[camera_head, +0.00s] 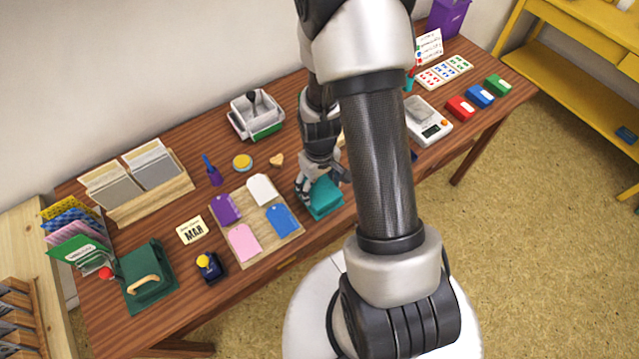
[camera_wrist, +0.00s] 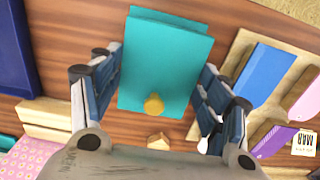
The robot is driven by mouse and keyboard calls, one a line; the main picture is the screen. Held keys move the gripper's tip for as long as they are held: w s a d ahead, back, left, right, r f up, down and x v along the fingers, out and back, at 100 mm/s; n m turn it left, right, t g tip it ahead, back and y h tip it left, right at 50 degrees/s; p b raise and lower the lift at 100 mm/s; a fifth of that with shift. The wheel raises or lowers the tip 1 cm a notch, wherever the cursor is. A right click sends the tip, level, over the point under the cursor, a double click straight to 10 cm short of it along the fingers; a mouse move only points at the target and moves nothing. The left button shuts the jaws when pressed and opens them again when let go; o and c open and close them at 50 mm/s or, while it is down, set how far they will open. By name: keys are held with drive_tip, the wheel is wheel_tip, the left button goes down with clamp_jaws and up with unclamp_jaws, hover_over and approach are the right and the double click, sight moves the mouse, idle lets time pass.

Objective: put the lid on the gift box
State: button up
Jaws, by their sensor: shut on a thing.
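The teal gift box (camera_head: 324,207) is on the table, to the right of the board of paper tags, partly hidden by my gripper. In the wrist view, the teal lid (camera_wrist: 160,68) lies between my fingers, with a small yellow piece (camera_wrist: 153,104) at its near end. A second teal edge (camera_wrist: 175,17) shows behind the lid, a little offset. My gripper (camera_head: 325,180) is over the box; its fingers also show in the wrist view (camera_wrist: 158,88), shut on the lid's two sides. I cannot tell whether the lid touches the box or is seated.
A tag board (camera_head: 240,213) lies left of the box. A small wooden house-shaped piece (camera_head: 277,160) and a yellow tin (camera_head: 242,162) lie behind it. A scale (camera_head: 428,122) stands to the right. My arm hides the table's middle right.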

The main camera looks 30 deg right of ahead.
drive_tip(key=o, duration=0.9)
drive_tip(key=shift+o, duration=1)
drive_tip(key=shift+r, duration=0.1)
drive_tip(key=shift+r+p, duration=2.7)
drive_tip(key=shift+r, duration=0.75)
drive_tip(key=s+a+r+t, duration=0.1)
drive_tip(key=a+r, duration=0.2)
drive_tip(key=r, duration=0.7)
drive_tip(key=s+a+r+t, duration=0.1)
drive_tip(key=a+r+t, duration=0.15)
drive_tip(key=r, duration=0.85)
drive_tip(key=s+a+r+t, duration=0.1)
drive_tip(key=s+a+r, duration=0.4)
drive_tip(key=s+r, duration=0.4)
drive_tip(key=shift+s+r, duration=0.35)
drive_tip(key=shift+s, duration=0.75)
